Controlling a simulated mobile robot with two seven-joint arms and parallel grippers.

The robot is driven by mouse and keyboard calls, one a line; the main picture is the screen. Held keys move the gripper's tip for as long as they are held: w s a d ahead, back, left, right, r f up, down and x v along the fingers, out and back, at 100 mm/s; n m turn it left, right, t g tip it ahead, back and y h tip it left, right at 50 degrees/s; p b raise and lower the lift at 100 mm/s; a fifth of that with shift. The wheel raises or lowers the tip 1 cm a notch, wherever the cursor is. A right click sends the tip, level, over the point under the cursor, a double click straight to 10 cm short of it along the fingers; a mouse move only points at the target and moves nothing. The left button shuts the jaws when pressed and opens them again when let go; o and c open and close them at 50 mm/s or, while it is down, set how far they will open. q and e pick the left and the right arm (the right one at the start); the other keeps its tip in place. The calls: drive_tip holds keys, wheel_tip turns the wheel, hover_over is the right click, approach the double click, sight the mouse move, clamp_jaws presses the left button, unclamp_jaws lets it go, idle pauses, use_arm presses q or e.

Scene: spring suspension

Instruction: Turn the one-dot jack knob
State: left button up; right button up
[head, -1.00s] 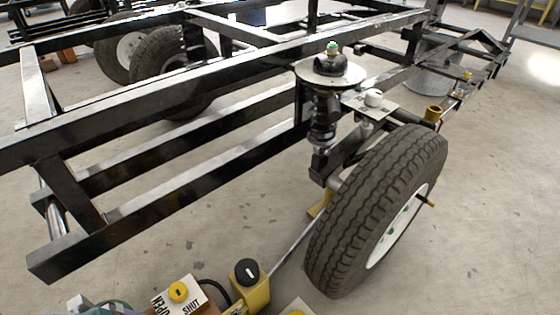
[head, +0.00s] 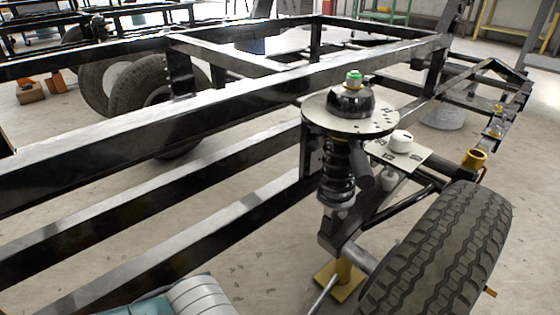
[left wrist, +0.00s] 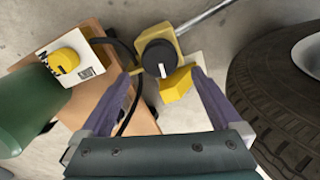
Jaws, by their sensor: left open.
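In the left wrist view, a round black knob (left wrist: 158,57) with a white mark sits on a yellow jack body (left wrist: 161,31). A yellow knob (left wrist: 64,60) stands on a white lettered plate (left wrist: 93,67) to its left. I cannot make out dots on either knob. My left gripper (left wrist: 160,74) is open and empty, its two fingers spread on either side below the black knob. I cannot tell how far above it they are. Neither knob shows in the head view now. My right gripper is not in view.
A metal rod (head: 322,296) runs to a yellow jack foot (head: 340,282) below the suspension. The tire (head: 440,255) stands close at right. The black frame rails (head: 150,165) cross the left. A brown block (left wrist: 98,100) and black cable (left wrist: 128,105) lie near the fingers.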

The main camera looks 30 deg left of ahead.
use_arm(q)
wheel_tip(320, 180, down, 6)
drive_tip(key=b, duration=0.4)
drive_tip(key=shift+w, duration=0.1)
drive_tip(key=c, duration=1.4)
